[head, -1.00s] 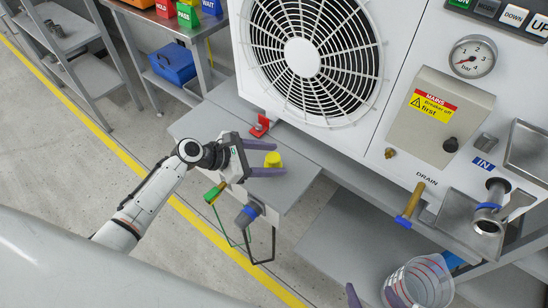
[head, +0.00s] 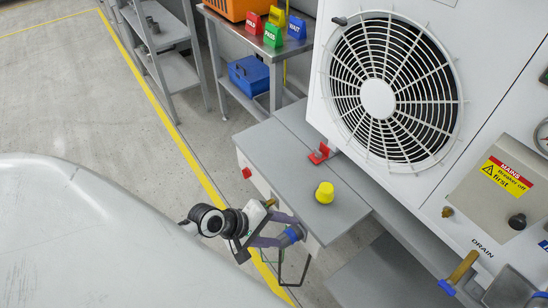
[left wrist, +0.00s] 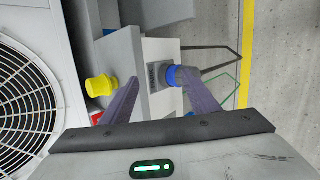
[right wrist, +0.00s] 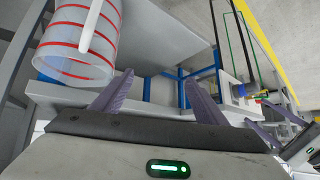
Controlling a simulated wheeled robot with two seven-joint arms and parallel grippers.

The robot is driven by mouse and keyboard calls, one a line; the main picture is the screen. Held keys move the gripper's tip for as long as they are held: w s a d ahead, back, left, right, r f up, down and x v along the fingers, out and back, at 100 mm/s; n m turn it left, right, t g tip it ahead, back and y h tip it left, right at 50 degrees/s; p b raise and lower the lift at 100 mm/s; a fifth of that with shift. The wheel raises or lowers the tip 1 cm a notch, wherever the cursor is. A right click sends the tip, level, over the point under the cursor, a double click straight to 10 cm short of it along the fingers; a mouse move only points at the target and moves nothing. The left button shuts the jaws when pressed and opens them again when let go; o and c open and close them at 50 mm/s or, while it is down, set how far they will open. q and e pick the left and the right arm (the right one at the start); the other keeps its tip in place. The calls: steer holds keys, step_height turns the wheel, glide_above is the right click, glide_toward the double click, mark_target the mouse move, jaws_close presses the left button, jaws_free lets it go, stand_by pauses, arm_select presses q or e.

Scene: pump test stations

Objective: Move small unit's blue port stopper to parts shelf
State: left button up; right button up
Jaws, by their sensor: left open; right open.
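The small unit (head: 290,180) is a grey box with a yellow knob (head: 325,192) on top. On its front is a port with a blue stopper (head: 291,234), partly hidden by my left gripper (head: 281,230). In the left wrist view the blue stopper (left wrist: 172,76) lies close to the right finger of my open left gripper (left wrist: 158,80); contact cannot be told. A grey rack (head: 170,68), apparently the parts shelf, stands at upper left with small grey parts on it.
A big fan unit (head: 385,90) stands right of the small unit. A red clip (head: 318,153) lies behind the knob. A side table (head: 265,50) holds coloured signs, with a blue box (head: 250,75) below. The floor at left is clear.

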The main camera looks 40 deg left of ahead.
arm_select(q)
steer(key=s+d+m+t+y, duration=0.1)
steer(key=s+d+m, duration=0.3)
steer(key=s+m, duration=0.6)
steer(key=m+y, duration=0.1)
steer(key=m, duration=0.4)
steer(key=shift+s+d+f+m+y, duration=0.15)
steer(key=shift+d+f+m+y, duration=0.05)
steer(key=shift+f+m+y, duration=0.2)
